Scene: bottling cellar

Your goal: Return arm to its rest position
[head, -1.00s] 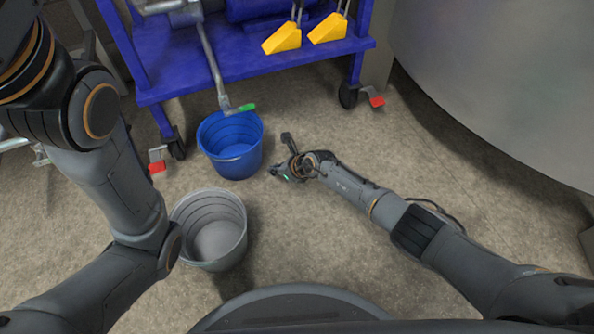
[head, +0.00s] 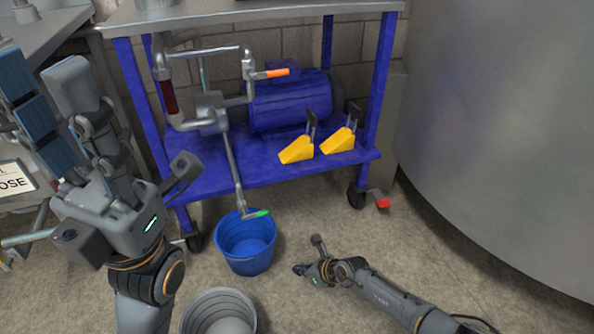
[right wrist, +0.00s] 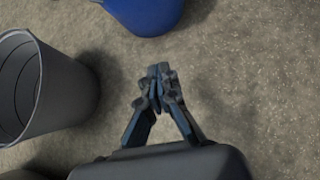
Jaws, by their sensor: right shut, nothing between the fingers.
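My right gripper (head: 299,269) is low over the floor, to the right of the blue bucket (head: 245,262). My left gripper (head: 120,225) is raised at the left of the head view, close to the camera. Its fingers overlap the clutter behind, so its opening is unclear. The grey bucket (head: 218,312) is cut off at the bottom edge. It also shows at the left of the right wrist view (right wrist: 62,100).
A blue cart (head: 230,172) carries a blue motor (head: 290,102), pipework and two yellow wedges (head: 297,149). Its red-pedalled caster (head: 381,200) is at right. A large steel tank (head: 510,130) fills the right side. Floor between tank and right gripper is clear.

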